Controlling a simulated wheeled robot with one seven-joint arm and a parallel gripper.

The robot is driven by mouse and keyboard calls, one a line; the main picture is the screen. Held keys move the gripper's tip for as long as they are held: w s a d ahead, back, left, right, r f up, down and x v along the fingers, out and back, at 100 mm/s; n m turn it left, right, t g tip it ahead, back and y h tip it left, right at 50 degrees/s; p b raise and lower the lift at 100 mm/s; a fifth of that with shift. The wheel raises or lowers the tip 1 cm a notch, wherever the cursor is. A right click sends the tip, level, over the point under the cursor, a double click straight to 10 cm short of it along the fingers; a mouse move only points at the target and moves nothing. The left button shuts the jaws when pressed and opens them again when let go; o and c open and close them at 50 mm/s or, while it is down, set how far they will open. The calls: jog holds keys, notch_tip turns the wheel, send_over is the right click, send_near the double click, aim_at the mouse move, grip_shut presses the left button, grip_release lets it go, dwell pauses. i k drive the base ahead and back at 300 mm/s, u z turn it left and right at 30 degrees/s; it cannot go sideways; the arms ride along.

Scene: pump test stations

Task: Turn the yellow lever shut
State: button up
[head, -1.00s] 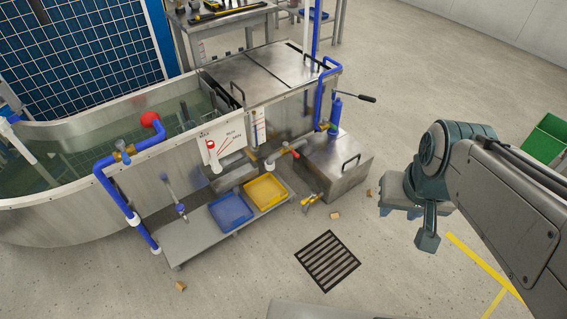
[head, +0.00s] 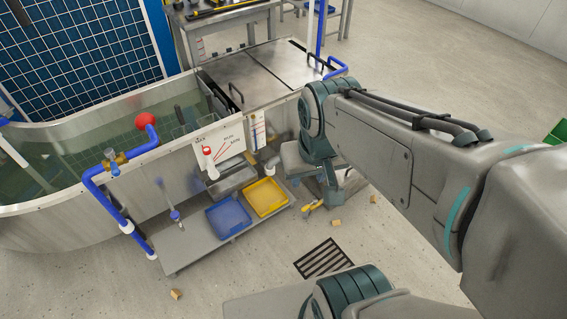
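A brass-yellow valve fitting (head: 114,160) sits on the blue pipe at the left, by the tank's rim. I cannot tell clearly whether its small handle is the yellow lever, or how it is turned. The valves on the blue pipe at the right end of the tank are hidden behind my arm. My gripper (head: 329,200) hangs at the end of my arm, in front of the steel box at the tank's right end and well right of the brass valve. Its fingers are too small and dark to tell open from shut. I see nothing held in it.
A blue tray (head: 229,215) and a yellow tray (head: 265,197) stand on the low grey shelf (head: 190,247). A yellow-handled tool (head: 312,205) and several small wooden blocks lie on the floor. A drain grate (head: 324,259) is in the floor in front.

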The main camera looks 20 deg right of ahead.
aim_at(314, 200)
jog(key=z, duration=0.35)
jog(key=i, duration=0.85)
jog(key=z, duration=0.7)
